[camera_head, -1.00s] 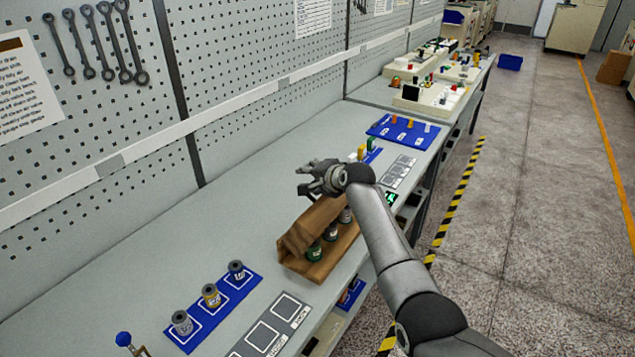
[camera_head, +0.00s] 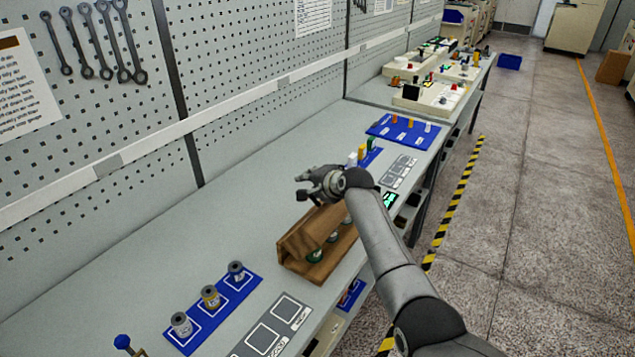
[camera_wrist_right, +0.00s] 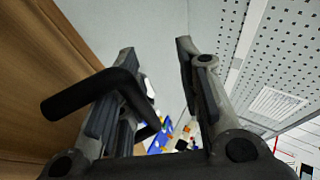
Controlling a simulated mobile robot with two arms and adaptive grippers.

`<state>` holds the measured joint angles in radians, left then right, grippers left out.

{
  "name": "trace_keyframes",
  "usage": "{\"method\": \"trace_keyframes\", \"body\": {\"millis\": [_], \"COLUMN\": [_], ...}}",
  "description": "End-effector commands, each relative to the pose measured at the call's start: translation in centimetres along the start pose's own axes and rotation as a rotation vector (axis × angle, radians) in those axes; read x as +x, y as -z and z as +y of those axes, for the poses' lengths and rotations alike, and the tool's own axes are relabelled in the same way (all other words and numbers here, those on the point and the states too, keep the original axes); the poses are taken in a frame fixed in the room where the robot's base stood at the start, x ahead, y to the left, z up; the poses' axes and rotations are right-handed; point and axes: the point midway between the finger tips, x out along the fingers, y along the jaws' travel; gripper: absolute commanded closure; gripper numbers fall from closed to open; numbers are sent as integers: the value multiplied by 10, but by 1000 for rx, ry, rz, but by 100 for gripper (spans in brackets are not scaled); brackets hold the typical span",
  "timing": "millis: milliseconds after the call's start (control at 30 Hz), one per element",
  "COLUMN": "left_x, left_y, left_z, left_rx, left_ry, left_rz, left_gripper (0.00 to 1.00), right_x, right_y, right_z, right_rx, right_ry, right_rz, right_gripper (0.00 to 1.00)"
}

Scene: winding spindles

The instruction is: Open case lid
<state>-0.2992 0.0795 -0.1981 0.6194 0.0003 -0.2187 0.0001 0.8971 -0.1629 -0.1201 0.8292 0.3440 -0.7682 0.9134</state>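The brown wooden case (camera_head: 298,268) stands on the bench with its lid (camera_head: 310,232) tilted partly up. Green-labelled spools (camera_head: 315,256) show inside under the lid, partly hidden by it. My right gripper (camera_head: 306,186) is just above the far end of the lid. In the right wrist view its fingers (camera_wrist_right: 160,95) are spread apart, and brown wood (camera_wrist_right: 35,70) fills the left side. A black bent bar (camera_wrist_right: 85,95) crosses in front of the left finger; I cannot tell whether it is a handle. My left gripper is out of view.
A blue mat (camera_head: 196,334) with several spools lies on the near bench beside a grey marked panel (camera_head: 283,312). A blue-topped lever (camera_head: 123,342) is at the near left. Another blue mat (camera_head: 380,130) lies farther along. The pegboard (camera_head: 260,60) bounds the back.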

Motion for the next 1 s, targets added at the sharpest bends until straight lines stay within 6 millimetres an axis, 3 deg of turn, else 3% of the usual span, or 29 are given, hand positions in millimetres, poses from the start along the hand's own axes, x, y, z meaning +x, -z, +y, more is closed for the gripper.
{"method": "trace_keyframes", "body": {"millis": [267,1000], "left_x": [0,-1], "left_y": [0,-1], "left_z": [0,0], "left_rx": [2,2], "left_ry": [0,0], "left_rz": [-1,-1], "left_gripper": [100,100], "right_x": [-23,-107], "right_y": [2,-1], "right_z": [-6,-4], "right_rx": [-3,-2], "right_ry": [11,6], "right_rz": [5,-1], "right_gripper": [68,68]}}
